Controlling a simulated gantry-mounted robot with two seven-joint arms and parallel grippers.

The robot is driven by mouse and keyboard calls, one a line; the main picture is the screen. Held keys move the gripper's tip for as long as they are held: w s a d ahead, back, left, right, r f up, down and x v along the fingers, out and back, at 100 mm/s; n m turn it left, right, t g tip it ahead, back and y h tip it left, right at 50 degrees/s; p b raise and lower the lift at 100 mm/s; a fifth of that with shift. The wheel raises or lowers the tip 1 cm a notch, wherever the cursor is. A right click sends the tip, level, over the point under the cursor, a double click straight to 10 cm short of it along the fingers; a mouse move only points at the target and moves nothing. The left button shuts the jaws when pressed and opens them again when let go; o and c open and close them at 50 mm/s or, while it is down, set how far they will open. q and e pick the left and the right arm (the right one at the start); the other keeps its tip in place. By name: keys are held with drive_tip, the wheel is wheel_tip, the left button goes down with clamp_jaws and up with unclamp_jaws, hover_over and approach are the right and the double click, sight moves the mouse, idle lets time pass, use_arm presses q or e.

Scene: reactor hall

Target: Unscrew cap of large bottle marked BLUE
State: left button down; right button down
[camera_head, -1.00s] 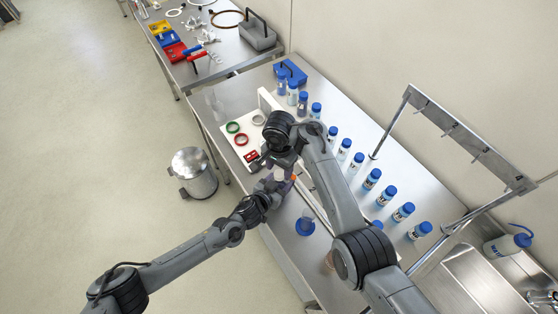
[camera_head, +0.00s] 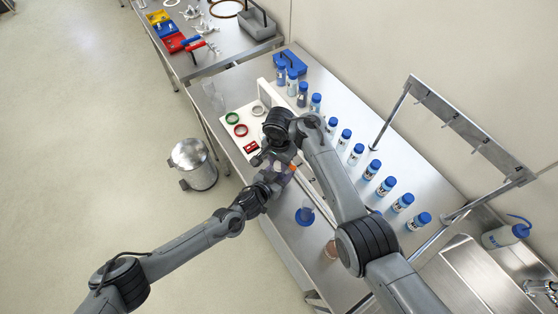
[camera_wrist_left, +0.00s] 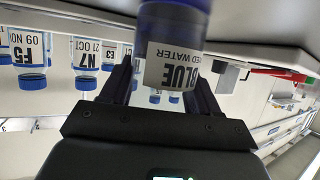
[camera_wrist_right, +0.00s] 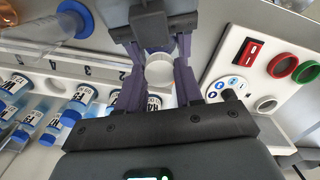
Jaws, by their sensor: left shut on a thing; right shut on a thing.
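The large bottle marked BLUE (camera_wrist_left: 174,66) is between the fingers of my left gripper (camera_wrist_left: 165,82), which is shut on it. Its white label shows in the left wrist view, upside down, with blue showing above it. In the right wrist view my right gripper (camera_wrist_right: 158,62) is shut on a pale round piece (camera_wrist_right: 159,72), which looks like the bottle's cap. In the head view my right gripper (camera_head: 268,158) and left gripper (camera_head: 276,178) meet over the near bench. They hide most of the bottle there, so the cap's seating cannot be told.
A row of blue-capped bottles (camera_head: 372,170) stands along the bench. A white panel (camera_wrist_right: 225,80) with a red switch (camera_wrist_right: 248,52) and coloured rings lies close to the grippers. A blue-based cylinder (camera_head: 304,216) stands nearby. A metal rack (camera_head: 463,130) rises at right.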

drive_tip(key=n, duration=0.3)
drive_tip(key=shift+n, duration=0.3)
drive_tip(key=c, duration=0.7)
unclamp_jaws()
drive_tip(key=shift+c, duration=0.2)
drive_tip(key=shift+r, duration=2.2)
drive_tip(key=shift+c, duration=0.3)
wheel_tip(320, 180, up, 3)
drive_tip(key=shift+a+f+m, duration=0.1)
drive_tip(key=shift+f+m, duration=0.1)
drive_tip(key=shift+m, duration=1)
drive_tip(key=shift+r+m, duration=0.4)
drive_tip(key=shift+m, duration=0.2)
drive_tip(key=shift+f, duration=3.9)
